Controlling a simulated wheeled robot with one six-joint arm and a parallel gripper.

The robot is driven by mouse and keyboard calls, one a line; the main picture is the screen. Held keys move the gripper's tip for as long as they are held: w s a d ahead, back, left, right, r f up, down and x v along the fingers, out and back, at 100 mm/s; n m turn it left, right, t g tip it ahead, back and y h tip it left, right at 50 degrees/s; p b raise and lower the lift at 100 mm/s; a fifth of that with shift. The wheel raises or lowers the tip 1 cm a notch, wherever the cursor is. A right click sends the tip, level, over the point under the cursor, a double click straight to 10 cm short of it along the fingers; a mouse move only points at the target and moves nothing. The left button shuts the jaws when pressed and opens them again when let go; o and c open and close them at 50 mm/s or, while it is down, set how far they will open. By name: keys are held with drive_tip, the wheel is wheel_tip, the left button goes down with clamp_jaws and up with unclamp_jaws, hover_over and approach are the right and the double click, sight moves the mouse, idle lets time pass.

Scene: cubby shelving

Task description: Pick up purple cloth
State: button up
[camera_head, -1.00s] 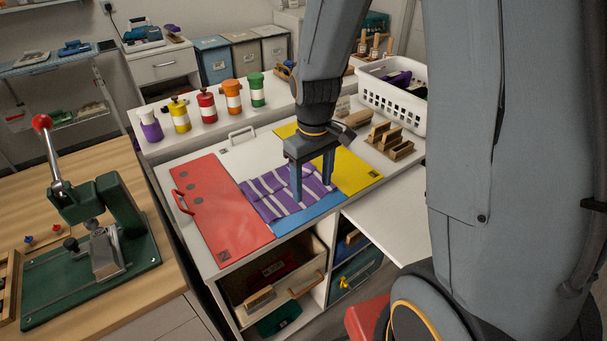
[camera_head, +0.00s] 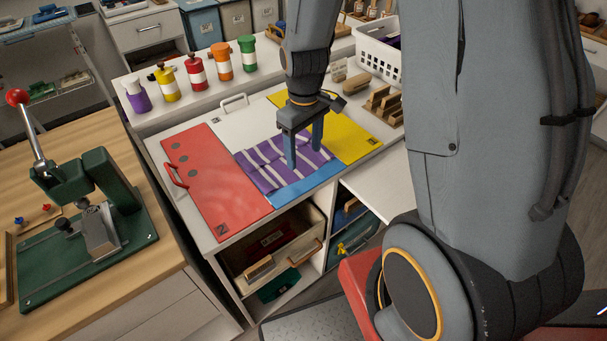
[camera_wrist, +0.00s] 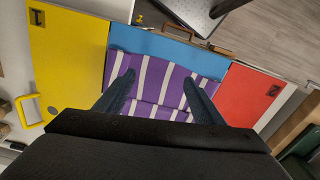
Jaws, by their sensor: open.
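The purple cloth (camera_head: 272,167) with white stripes lies flat on a blue panel (camera_head: 310,185) on the white counter. In the wrist view the cloth (camera_wrist: 165,80) spreads between and beyond my fingers, with the blue panel (camera_wrist: 170,46) past its edge. My gripper (camera_head: 304,165) is open and points down over the right part of the cloth. The gripper also shows in the wrist view (camera_wrist: 157,82), with nothing between its fingers. I cannot tell whether the fingertips touch the cloth. Part of the cloth is hidden behind the fingers.
A red panel (camera_head: 213,185) and a yellow panel (camera_head: 345,135) flank the cloth. Several capped bottles (camera_head: 195,72) stand on the raised ledge behind. Wooden blocks (camera_head: 383,105) and a white basket (camera_head: 378,52) are at the right. An open drawer (camera_head: 272,249) is below.

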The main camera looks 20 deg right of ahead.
sight(304, 171)
drive_tip(key=shift+f+b, duration=1.15)
drive_tip(key=shift+f, duration=1.15)
drive_tip(key=shift+c, duration=0.5)
clamp_jaws()
wheel_tip(304, 171, up, 12)
drive_tip(key=p, duration=0.9)
drive_tip(key=shift+p, duration=0.3)
